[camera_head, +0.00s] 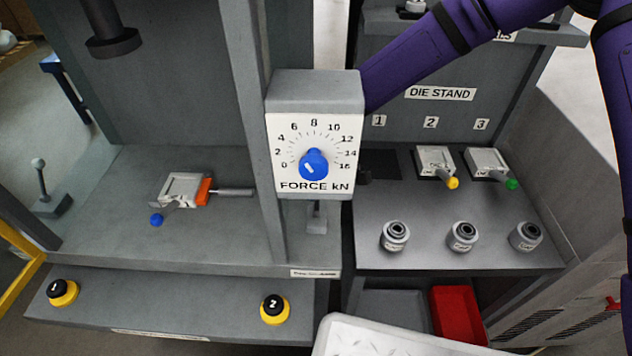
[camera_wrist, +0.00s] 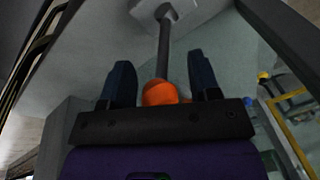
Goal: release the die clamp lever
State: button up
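In the wrist view an orange knob (camera_wrist: 160,93) sits at the end of a grey lever rod (camera_wrist: 164,50), which runs to a pale base plate (camera_wrist: 178,10). My gripper (camera_wrist: 160,62) is open, with its two dark blue fingers on either side of the knob and gaps visible on both sides. In the head view the lower rod and base of a lever (camera_head: 317,222) show under the force dial box; its upper part and my gripper are hidden behind that box. A second lever with a grey ball (camera_head: 38,163) stands at the press's left.
The force dial box (camera_head: 312,92) stands between press and die stand (camera_head: 450,250). A die (camera_head: 183,188) with a blue ball and orange part lies on the press bed. Two yellow-ringed buttons (camera_head: 62,292) are in front. A red bin (camera_head: 458,315) sits below the stand.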

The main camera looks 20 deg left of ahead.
jog(key=v, duration=1)
jog(key=shift+r, duration=0.4)
